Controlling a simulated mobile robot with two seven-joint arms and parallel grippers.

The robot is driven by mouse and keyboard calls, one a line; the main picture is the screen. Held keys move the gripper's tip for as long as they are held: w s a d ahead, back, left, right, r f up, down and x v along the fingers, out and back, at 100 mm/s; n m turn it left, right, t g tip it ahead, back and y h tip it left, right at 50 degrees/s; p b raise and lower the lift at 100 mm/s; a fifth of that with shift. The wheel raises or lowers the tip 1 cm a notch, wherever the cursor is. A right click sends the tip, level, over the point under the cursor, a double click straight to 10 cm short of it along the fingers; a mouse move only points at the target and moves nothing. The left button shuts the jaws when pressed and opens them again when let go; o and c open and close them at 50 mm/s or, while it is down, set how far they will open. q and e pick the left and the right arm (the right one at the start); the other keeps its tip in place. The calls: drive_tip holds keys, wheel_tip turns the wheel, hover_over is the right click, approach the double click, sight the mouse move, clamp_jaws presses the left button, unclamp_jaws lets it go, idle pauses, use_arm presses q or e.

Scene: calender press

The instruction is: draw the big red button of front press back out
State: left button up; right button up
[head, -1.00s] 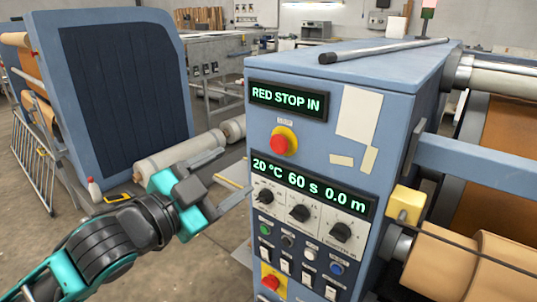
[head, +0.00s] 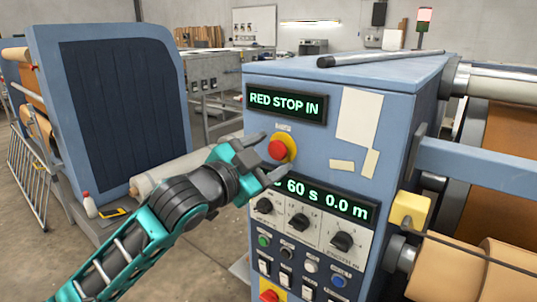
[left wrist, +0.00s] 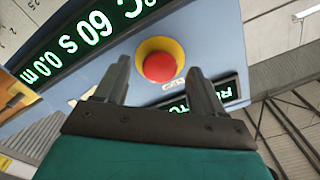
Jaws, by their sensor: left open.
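The big red button (head: 277,150) sits on a yellow collar on the blue front panel of the press (head: 392,108), below a display (head: 286,102) reading "RED STOP IN". In the left wrist view the button (left wrist: 159,67) shows between and beyond the fingertips. My left gripper (head: 266,158) is open, one finger above and one below the button in the head view. In the left wrist view its fingers (left wrist: 160,78) stand on either side of the button, which looks ungripped. Whether they touch the collar I cannot tell. My right gripper is not in view.
A second display (head: 330,200) and rows of knobs and switches lie below the button. A smaller red button (head: 269,296) is at the panel's bottom. A metal bar (head: 380,58) lies on top of the press. A yellow block (head: 409,210) juts out at the right.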

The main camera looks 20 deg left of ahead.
use_arm(q)
drive_tip(key=shift+w+d, duration=0.1)
drive_tip(key=shift+w, duration=0.1)
clamp_jaws()
idle(0.6)
